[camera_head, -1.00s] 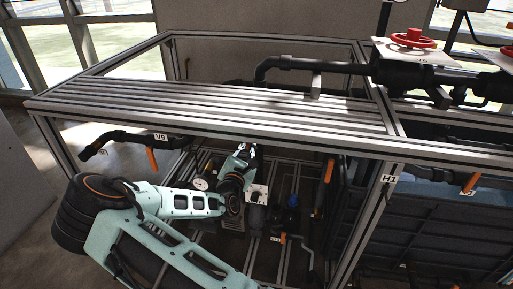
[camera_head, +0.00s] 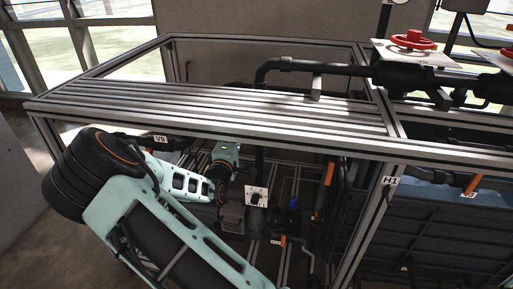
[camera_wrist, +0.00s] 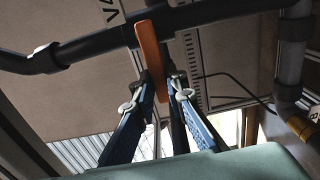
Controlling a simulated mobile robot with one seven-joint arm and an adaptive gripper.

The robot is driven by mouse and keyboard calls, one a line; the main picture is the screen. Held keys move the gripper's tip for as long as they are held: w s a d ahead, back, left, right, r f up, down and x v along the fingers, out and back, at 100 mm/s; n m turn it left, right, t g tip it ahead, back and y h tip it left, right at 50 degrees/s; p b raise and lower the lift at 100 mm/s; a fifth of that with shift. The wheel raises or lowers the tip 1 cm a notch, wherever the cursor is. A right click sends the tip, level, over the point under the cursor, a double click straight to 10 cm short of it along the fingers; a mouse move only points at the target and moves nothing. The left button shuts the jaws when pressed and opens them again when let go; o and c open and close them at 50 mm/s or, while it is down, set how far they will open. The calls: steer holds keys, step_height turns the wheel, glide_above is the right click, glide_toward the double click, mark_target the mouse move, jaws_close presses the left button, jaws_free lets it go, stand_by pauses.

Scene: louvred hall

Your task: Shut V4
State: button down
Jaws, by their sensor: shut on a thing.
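In the wrist view an orange lever handle (camera_wrist: 153,52) hangs from a dark horizontal pipe (camera_wrist: 100,42). My gripper (camera_wrist: 163,86) has its two fingers on either side of the handle's lower part, shut on it. In the head view my wrist is under the slatted top, and my fingers and the held handle are hidden there.
The slatted metal frame top (camera_head: 230,112) lies just above my wrist. A white plate with a black knob (camera_head: 257,196), an orange handle (camera_head: 324,174) and a blue part (camera_head: 293,203) are to the right. The V9 label (camera_head: 160,139) is beside my arm. Red handwheels (camera_head: 413,39) stand above.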

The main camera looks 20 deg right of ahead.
steer(key=c, duration=1.8)
jaws_free()
steer(key=shift+c, duration=0.2)
steer(key=shift+s, duration=0.15)
steer(key=p+v, duration=0.2)
steer(key=v, duration=0.4)
steer(key=shift+s+a, duration=0.25)
steer(key=shift+s, duration=0.05)
